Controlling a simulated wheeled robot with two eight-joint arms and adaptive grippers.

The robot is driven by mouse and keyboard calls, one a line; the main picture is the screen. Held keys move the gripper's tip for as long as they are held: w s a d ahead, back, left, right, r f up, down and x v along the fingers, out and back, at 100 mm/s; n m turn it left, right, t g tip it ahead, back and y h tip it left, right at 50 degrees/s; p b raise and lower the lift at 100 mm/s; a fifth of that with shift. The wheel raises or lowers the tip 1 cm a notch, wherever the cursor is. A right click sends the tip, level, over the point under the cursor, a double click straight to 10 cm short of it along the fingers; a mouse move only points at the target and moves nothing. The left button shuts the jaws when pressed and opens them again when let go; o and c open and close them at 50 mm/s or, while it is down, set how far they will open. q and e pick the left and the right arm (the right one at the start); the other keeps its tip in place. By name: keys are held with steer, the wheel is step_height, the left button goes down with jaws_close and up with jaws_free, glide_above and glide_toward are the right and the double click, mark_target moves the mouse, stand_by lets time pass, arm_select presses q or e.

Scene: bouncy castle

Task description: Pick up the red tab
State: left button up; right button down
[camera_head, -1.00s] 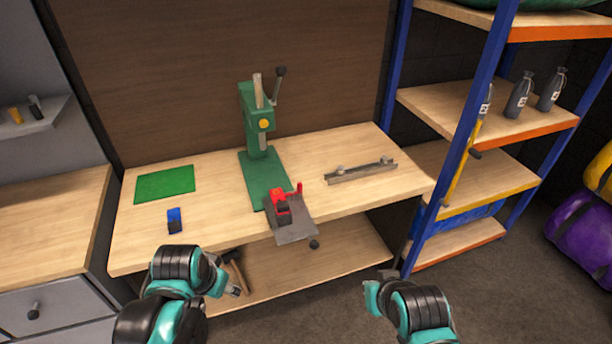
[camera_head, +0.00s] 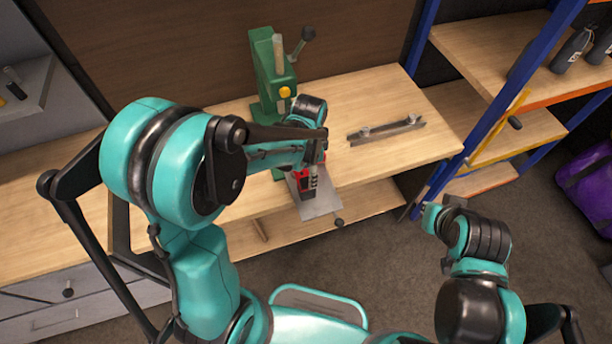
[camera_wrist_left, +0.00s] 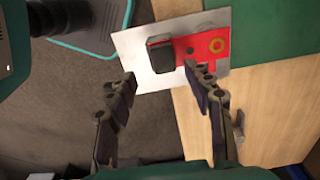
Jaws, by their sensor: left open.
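The red tab (camera_wrist_left: 205,45) is a flat red piece with a ring on it, lying on a silver-grey plate (camera_wrist_left: 130,48). A black block (camera_wrist_left: 160,54) sits at its left end in the left wrist view. In the head view some of the red (camera_head: 299,179) shows beneath my left gripper (camera_head: 317,162), and my arm hides part of it. My left gripper (camera_wrist_left: 162,79) is open and empty, its fingertips apart at the near side of the block and tab. My right gripper (camera_head: 430,215) is away to the right, its fingers too small to judge.
A green lever press (camera_head: 270,65) stands on the wooden workbench (camera_head: 345,92) behind the plate. A metal bar (camera_head: 385,130) lies on the bench to the right. Blue-framed shelving (camera_head: 470,120) stands further right. My left arm hides the bench's left part.

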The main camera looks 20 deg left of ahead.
mark_target(306, 181)
arm_select(q)
steer(key=f, duration=0.3)
steer(key=f+b, duration=0.1)
steer(key=shift+w+a+f, duration=0.15)
steer(key=shift+a+f, duration=0.1)
steer(key=shift+a, duration=0.1)
jaws_close()
steer(key=shift+r, duration=0.15)
